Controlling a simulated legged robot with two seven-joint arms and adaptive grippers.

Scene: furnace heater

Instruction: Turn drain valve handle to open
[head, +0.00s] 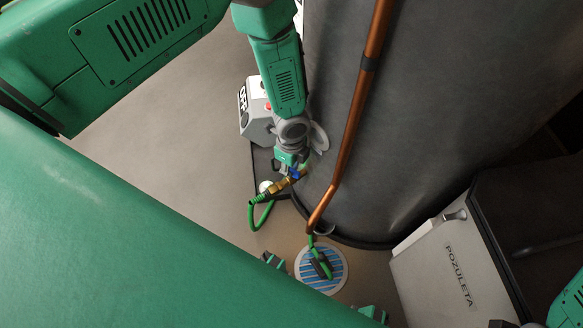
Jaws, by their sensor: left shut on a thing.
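The drain valve is a brass fitting (280,186) low at the base of the large dark grey tank (430,90). Its small blue handle (295,173) shows just under my left gripper (292,166). My left gripper points down at the valve and is shut on the blue handle; its fingers are small here and partly cover the handle. A green hose (252,213) runs from the brass fitting and bends down to the floor.
A copper pipe (353,125) runs down the tank's front. A round blue-striped floor drain (308,275) lies below. Floor at left is clear.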

